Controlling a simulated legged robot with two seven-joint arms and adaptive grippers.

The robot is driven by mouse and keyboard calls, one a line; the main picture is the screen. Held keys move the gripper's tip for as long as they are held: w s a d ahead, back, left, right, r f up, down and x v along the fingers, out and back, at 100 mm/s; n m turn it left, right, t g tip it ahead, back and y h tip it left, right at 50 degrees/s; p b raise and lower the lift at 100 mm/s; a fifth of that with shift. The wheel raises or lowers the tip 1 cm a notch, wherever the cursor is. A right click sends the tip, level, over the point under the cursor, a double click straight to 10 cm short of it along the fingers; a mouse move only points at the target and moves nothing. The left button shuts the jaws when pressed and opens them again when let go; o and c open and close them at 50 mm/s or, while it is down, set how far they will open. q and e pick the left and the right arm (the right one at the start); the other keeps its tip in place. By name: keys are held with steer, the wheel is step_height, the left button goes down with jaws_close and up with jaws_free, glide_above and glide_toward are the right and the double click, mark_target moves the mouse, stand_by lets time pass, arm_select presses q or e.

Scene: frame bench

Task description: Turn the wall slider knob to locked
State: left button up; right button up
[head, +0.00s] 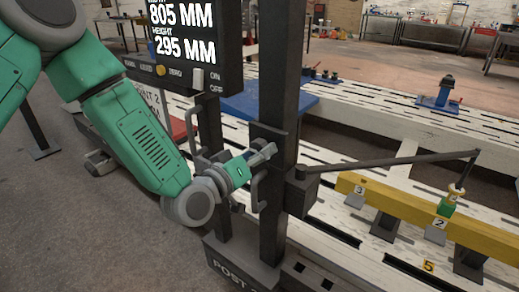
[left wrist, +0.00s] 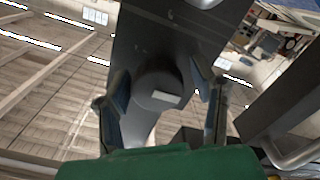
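In the left wrist view, a dark round knob (left wrist: 158,88) with a pale mark on its face sits on a dark upright plate (left wrist: 150,35). The fingers of my left gripper (left wrist: 160,72) stand open on either side of it, with visible gaps. In the head view, my left gripper (head: 257,170) is at the dark post (head: 277,110); the knob cannot be made out clearly there. Small marks on the plate are too blurred to read. My right gripper is not in view.
A display box (head: 190,45) reading 805 MM and 295 MM hangs above my left forearm. A dark rod (head: 395,161) reaches right from the post over a yellow beam (head: 400,212) on the slotted bench. A bent handle (head: 189,127) is close to my wrist.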

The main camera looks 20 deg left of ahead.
arm_select(q)
steer(key=shift+a+r, duration=0.1)
steer(key=shift+r, duration=0.1)
steer(key=v, duration=1.1)
steer(key=shift+s+a+f, duration=0.2)
steer(key=shift+s, duration=0.05)
steer(key=s+a+f+m+g+y, duration=0.1)
steer(key=s+f+g, duration=0.4)
steer(key=f, duration=0.6)
steer(key=s+f+m+g+y, duration=0.1)
steer(key=s+f+g, duration=0.35)
steer(key=f, duration=0.55)
steer(key=s+a+f+g+y, duration=0.2)
steer(key=s+a+f+g, duration=0.1)
steer(key=s, duration=0.5)
steer(key=s+a+f+m+g+y, duration=0.1)
steer(key=s+a+f+g+y, duration=0.1)
steer(key=s+f, duration=0.4)
steer(key=shift+s+a+f+g, duration=0.2)
steer(key=shift+s+a+g, duration=0.35)
steer(key=shift+s+g, duration=0.35)
